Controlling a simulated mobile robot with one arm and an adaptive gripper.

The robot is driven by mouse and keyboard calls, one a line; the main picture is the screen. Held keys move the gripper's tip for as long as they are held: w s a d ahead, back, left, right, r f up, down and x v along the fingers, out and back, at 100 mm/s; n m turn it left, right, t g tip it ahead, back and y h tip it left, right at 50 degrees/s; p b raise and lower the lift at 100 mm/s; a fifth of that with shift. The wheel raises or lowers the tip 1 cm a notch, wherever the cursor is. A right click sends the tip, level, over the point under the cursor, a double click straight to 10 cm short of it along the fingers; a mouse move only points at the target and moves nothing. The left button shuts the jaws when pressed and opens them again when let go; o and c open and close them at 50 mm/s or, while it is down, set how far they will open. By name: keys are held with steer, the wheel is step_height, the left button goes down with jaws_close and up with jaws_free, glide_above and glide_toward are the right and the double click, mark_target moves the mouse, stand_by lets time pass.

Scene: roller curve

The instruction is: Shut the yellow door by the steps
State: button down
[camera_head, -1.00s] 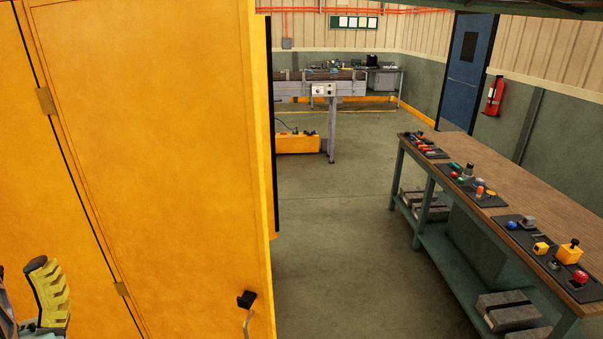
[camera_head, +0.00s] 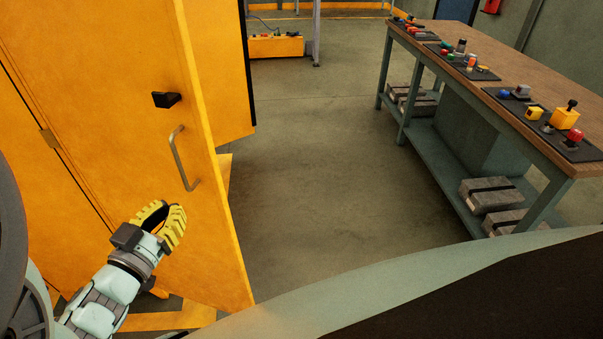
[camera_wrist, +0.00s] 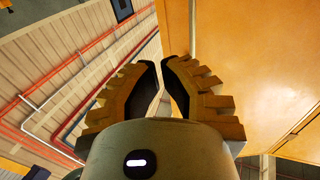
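The yellow door (camera_head: 120,110) fills the left of the head view and stands open, its free edge apart from the yellow housing (camera_head: 220,70) behind it. It carries a grey bar handle (camera_head: 182,160) and a black latch (camera_head: 166,99). A hinge (camera_head: 49,138) shows at its left. My gripper (camera_head: 172,206) is in front of the door's lower part, below the handle and apart from it. Its yellow fingers (camera_wrist: 159,64) curve together with only a narrow gap at the tips and nothing between them. Whether it touches the door cannot be told. I cannot make out the steps.
A workbench (camera_head: 455,45) with small parts on dark mats stands at the right, with grey blocks (camera_head: 497,193) on its lower shelf. The floor (camera_head: 310,160) between door and bench is clear. A yellow box (camera_head: 276,46) lies farther back.

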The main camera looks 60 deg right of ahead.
mark_target(210, 167)
steer(key=p+x, duration=0.1)
steer(key=x, duration=0.3)
steer(key=p+x, duration=0.1)
steer(key=x, duration=0.3)
steer(key=f+p+x, duration=0.1)
steer(key=x, duration=0.4)
steer(key=shift+s, duration=0.3)
steer(key=shift+w+d+f+p, duration=0.1)
steer(key=shift+w+d+p, duration=0.1)
steer(key=shift+d+p, duration=0.4)
steer(key=shift+d, duration=0.2)
